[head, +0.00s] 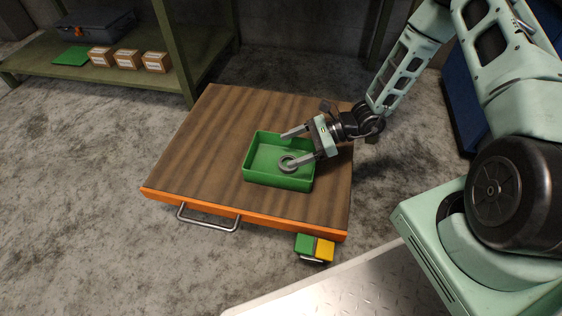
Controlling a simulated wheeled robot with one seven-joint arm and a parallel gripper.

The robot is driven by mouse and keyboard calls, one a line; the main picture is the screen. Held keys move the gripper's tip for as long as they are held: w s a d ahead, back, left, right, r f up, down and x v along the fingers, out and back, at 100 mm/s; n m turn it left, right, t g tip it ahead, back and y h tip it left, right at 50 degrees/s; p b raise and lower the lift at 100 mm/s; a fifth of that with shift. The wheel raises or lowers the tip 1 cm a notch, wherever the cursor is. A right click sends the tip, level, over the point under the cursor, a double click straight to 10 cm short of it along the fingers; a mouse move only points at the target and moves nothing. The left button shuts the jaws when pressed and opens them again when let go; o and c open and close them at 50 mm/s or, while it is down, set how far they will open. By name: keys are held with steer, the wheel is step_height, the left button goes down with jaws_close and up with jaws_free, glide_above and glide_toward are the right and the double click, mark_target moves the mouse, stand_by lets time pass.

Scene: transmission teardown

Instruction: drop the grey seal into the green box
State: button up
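The green box (262,178) is an open, shallow tray on the wooden top of a low cart. The grey seal (284,166) is a small ring seen within the box's outline, close to the tip of my gripper's nearer finger. I cannot tell whether it touches that finger or rests fully on the box floor. My gripper (287,151) reaches in from the right over the box. Its two fingers are spread wide, with green box floor showing between them. The nearer finger partly overlaps the seal's edge.
The cart top (205,150) is bare around the box. It has an orange front edge and a metal handle (208,222). A green and yellow block (314,247) sits by the front edge. A shelf (120,75) with small boxes and a grey case stands at the back left.

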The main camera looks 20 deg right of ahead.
steer(key=p+v, duration=0.8)
steer(key=v, duration=0.9)
steer(key=shift+d, duration=0.2)
steer(key=s+a+r+n+g+h+p, duration=0.2)
steer(key=s+a+r+n+g+h, duration=0.15)
steer(key=a+r+n, duration=0.55)
steer(key=s+a+r+n+g+h+p, duration=0.1)
steer(key=s+a+r+n+g+h, duration=0.15)
steer(key=a+r+n+g, duration=0.6)
steer(key=s+a+r+n+t+h+p, duration=0.25)
steer(key=s+r+n+t, duration=0.25)
steer(key=s+r, duration=0.25)
steer(key=s+a+r+n+t+h+p, duration=0.1)
steer(key=s+a+r+n+t+h, duration=0.25)
steer(key=s+r+n, duration=0.35)
step_height(320, 180, up, 39)
steer(key=m+p, duration=0.1)
steer(key=p, duration=3.6)
steer(key=shift+w+m+t+h+p, duration=0.3)
steer(key=shift+w+m+t+p, duration=0.05)
steer(key=shift+w+t, duration=0.1)
